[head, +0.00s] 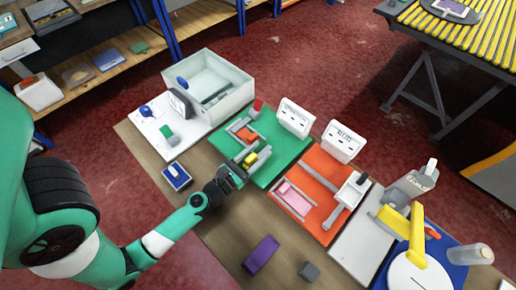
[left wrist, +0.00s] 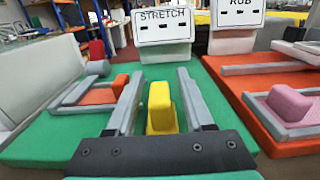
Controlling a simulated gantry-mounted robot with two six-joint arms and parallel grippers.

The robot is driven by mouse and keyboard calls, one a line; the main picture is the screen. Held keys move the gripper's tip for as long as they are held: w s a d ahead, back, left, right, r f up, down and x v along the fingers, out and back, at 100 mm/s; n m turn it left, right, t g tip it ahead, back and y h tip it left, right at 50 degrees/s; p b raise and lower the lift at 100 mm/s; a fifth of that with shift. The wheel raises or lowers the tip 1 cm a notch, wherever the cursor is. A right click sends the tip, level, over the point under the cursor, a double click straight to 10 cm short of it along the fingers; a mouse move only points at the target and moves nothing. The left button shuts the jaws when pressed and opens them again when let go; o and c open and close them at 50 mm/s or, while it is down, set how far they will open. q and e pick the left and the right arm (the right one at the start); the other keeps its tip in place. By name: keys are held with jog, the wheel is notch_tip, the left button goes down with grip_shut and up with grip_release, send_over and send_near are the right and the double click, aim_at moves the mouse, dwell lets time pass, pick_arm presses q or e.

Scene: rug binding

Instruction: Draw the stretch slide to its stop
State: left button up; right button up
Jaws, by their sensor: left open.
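The green stretch board (head: 285,150) lies mid-table, with its STRETCH sign (left wrist: 165,26) standing at its far edge in the left wrist view. A yellow block (head: 251,159) sits upright on the board; it also shows in the left wrist view (left wrist: 161,108). An orange block (head: 246,134) rests within grey rails beside it, partly hidden in the left wrist view (left wrist: 120,85). My left gripper (head: 246,156) is open, with its grey fingers on either side of the yellow block. I cannot tell if they touch it. Which part is the slide is not clear.
Left of the board are a white board (head: 165,131), a pale open bin (head: 235,101) and a blue piece (head: 177,176). Right is an orange board (head: 318,222) with a pink block (head: 295,197). A purple block (head: 261,254) and a grey cube (head: 310,271) lie near the front.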

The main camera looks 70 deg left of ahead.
pick_arm(q)
jog(key=shift+c, duration=0.3)
grip_shut()
dwell(1.2)
